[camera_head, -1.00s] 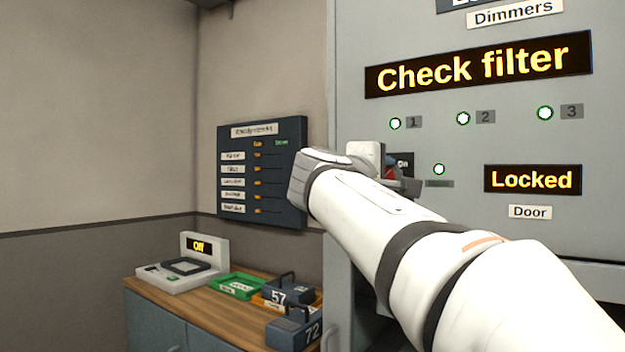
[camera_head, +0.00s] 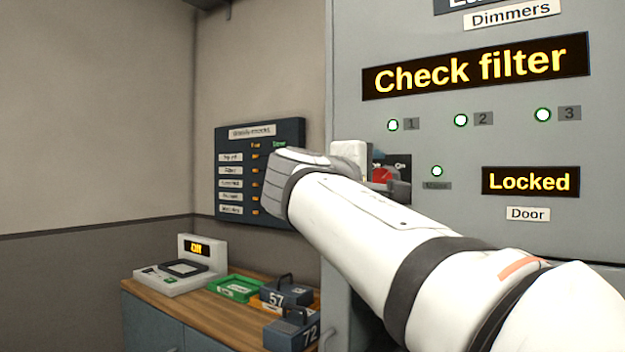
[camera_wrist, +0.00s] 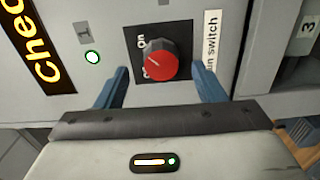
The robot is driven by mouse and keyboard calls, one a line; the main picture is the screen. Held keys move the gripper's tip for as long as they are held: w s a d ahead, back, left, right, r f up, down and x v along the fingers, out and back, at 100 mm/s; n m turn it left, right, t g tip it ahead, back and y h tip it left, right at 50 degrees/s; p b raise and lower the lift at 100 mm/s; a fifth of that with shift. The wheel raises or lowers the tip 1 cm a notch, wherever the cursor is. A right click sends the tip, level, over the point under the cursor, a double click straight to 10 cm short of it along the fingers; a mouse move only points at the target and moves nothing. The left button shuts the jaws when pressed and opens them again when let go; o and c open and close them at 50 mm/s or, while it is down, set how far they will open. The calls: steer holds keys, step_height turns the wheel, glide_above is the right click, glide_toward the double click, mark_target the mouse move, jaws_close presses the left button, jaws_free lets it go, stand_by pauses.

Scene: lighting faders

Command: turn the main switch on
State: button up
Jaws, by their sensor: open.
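The main switch is a red round knob (camera_wrist: 163,60) on a black plate in the wrist view, with "On" printed on the plate and a "...n switch" label (camera_wrist: 211,40) beside it. A pale line on the knob points toward the plate's corner between the printed words; its exact setting is hard to tell. In the head view the red knob (camera_head: 382,176) shows partly behind my gripper. My gripper (camera_wrist: 160,84) is open, its two blue fingers on either side of the knob, apart from it as far as I can see.
The grey cabinet front carries lit green lamps (camera_head: 460,120), a "Check filter" display (camera_head: 475,68) and a "Locked" door display (camera_head: 530,181). A dark board (camera_head: 230,195) hangs behind my arm. A wooden counter (camera_head: 215,318) holds numbered weights (camera_head: 285,292) and a device reading "Off" (camera_head: 195,248).

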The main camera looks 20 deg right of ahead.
steer(key=shift+v, duration=1.8)
step_height(320, 180, down, 14)
steer(key=s+a+m+g+y+p, duration=0.15)
steer(key=g+y+p, duration=0.25)
steer(key=y+p, duration=0.55)
steer(key=s+a+f+m+g+y+p, duration=0.4)
steer(key=s+a+f+m+p, duration=0.2)
steer(key=s+f+p, duration=0.6)
steer(key=shift+a+y, duration=0.35)
steer(key=shift+a, duration=0.55)
steer(key=shift+s, duration=0.1)
